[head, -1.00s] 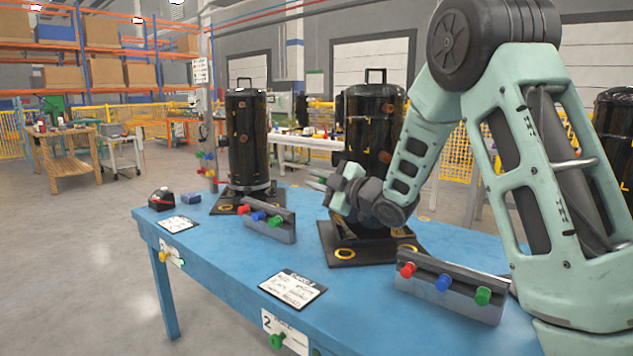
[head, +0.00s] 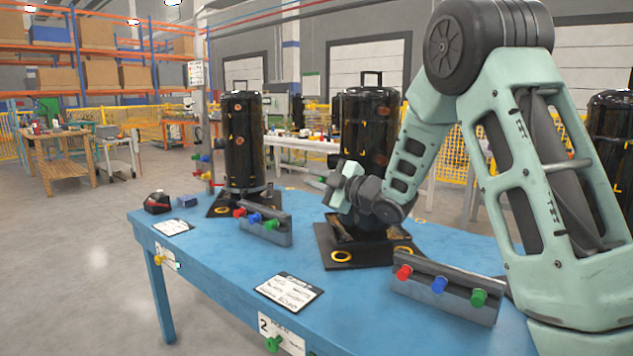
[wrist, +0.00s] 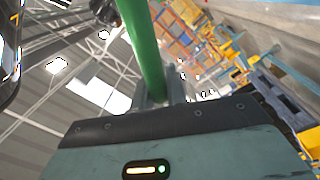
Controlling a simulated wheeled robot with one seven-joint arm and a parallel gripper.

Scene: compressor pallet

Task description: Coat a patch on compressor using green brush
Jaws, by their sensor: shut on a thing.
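My gripper (head: 332,186) is in front of the lower left side of the nearer black compressor (head: 372,115), which stands upright on a dark base plate on the blue table. In the wrist view my gripper (wrist: 160,98) is shut on a green brush (wrist: 147,48); its green handle runs up out of the top of the picture. A dark surface with orange marks, likely the compressor, fills the left edge of the wrist view. Contact between brush and compressor cannot be told.
A second black compressor (head: 243,140) stands farther left on the blue table (head: 215,258). Two grey racks, the nearer (head: 415,283) and the farther (head: 270,235), hold red, blue and green pieces. A label card (head: 290,290) lies near the front edge. A black-and-red item (head: 158,202) sits at the far corner.

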